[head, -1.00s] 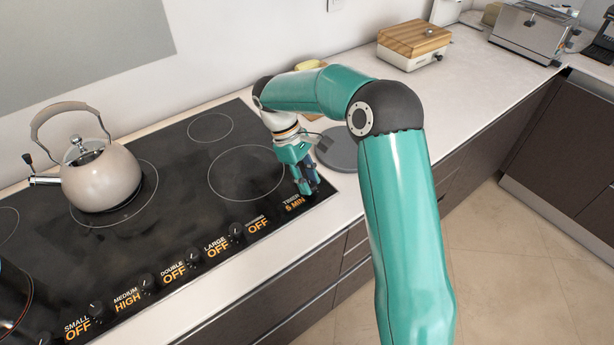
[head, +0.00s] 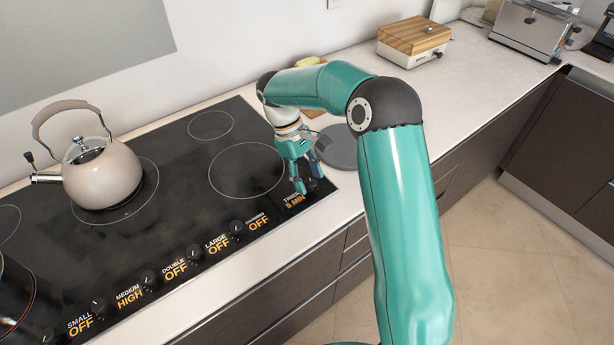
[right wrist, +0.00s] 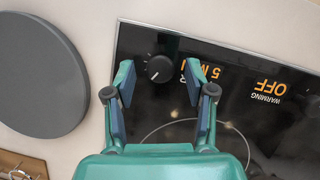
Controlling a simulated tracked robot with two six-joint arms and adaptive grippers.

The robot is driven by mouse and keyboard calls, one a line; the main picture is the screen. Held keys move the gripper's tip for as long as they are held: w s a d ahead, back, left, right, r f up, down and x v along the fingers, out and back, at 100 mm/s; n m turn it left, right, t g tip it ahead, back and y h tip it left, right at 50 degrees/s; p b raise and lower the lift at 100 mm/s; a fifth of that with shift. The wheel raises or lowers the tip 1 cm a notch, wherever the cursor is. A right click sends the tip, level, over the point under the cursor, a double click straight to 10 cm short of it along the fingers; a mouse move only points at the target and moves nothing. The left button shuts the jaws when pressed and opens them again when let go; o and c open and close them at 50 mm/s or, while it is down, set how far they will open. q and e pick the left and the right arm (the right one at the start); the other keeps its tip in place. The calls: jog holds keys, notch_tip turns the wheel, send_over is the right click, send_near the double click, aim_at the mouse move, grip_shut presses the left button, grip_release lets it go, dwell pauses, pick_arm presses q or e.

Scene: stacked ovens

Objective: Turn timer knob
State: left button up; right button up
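The timer knob (right wrist: 159,69) is small, round and black with a pale pointer mark, at the stove's corner. My left gripper is not in view.
Several other knobs with displays line the black cooktop's front edge; the medium one (head: 148,281) reads HIGH, the others OFF. A beige kettle (head: 101,175) stands on a burner at the left. A grey round disc (head: 341,150) lies on the counter beside the gripper.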

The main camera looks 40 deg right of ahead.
jog(key=shift+r, duration=0.1)
jog(key=v, duration=1.1)
jog(key=shift+w+r, duration=0.25)
jog(key=shift+r, duration=0.05)
jog(key=shift+a, duration=0.1)
